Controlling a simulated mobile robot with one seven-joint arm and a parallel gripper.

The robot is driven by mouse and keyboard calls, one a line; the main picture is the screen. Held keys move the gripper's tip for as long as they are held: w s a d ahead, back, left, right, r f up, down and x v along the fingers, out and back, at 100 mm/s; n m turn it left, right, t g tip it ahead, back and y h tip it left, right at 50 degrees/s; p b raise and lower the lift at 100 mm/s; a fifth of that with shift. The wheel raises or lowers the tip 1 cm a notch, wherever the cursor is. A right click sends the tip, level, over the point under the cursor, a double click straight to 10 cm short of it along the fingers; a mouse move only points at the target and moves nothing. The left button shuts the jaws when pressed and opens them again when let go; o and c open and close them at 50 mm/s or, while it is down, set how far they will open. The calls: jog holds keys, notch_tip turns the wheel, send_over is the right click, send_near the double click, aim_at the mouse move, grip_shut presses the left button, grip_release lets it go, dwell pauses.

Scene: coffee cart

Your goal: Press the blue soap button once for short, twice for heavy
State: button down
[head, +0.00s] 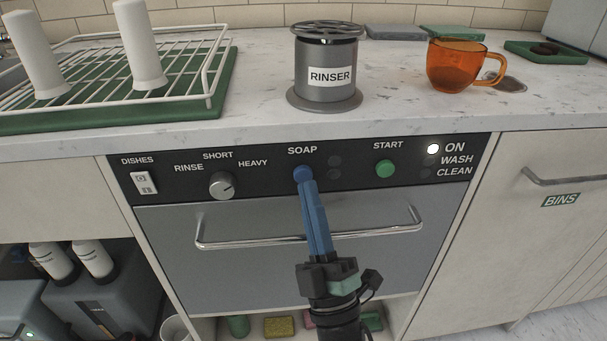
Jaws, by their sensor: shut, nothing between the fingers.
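The blue soap button (301,173) sits on the black control panel (270,178) under the word SOAP. My gripper (305,180) is shut and empty. Its blue fingertips are at the button's lower edge and cover part of it; I cannot tell whether they touch or press it. The grey dial (222,185) is left of the button, among the labels RINSE, SHORT and HEAVY. Its pointer mark is on its right side, toward HEAVY. Two small dark lamps (335,167) right of the button look unlit.
The green START button (385,168) is to the right, and the ON lamp (433,149) glows white. A DISHES switch (144,183) is at the left. The door handle (260,243) runs behind my gripper. On the counter stand a rinser (327,95), an orange cup (452,68) and a dish rack (205,92).

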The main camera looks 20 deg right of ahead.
jog(key=shift+w, duration=0.15)
dwell(0.4)
jog(key=shift+w+d+b, duration=0.1)
jog(key=shift+w+b, duration=0.15)
jog(key=shift+b, duration=0.1)
jog(key=shift+w+d+b, duration=0.15)
jog(key=shift+w+b, duration=0.2)
jog(key=shift+w, duration=0.1)
dwell(0.6)
jog(key=shift+s+a+p, duration=0.25)
jog(key=shift+s+p, duration=0.1)
jog(key=shift+s, duration=0.5)
jog(key=shift+s+a+p, duration=0.25)
jog(key=shift+s+p, duration=0.05)
jog(key=shift+s, duration=0.5)
jog(key=shift+s+a+p, duration=0.2)
jog(key=shift+s+p, duration=0.1)
jog(key=shift+s, duration=0.55)
jog(key=shift+s+a+p, duration=0.25)
jog(key=shift+s+p, duration=0.05)
jog(key=shift+s, duration=0.5)
dwell(0.8)
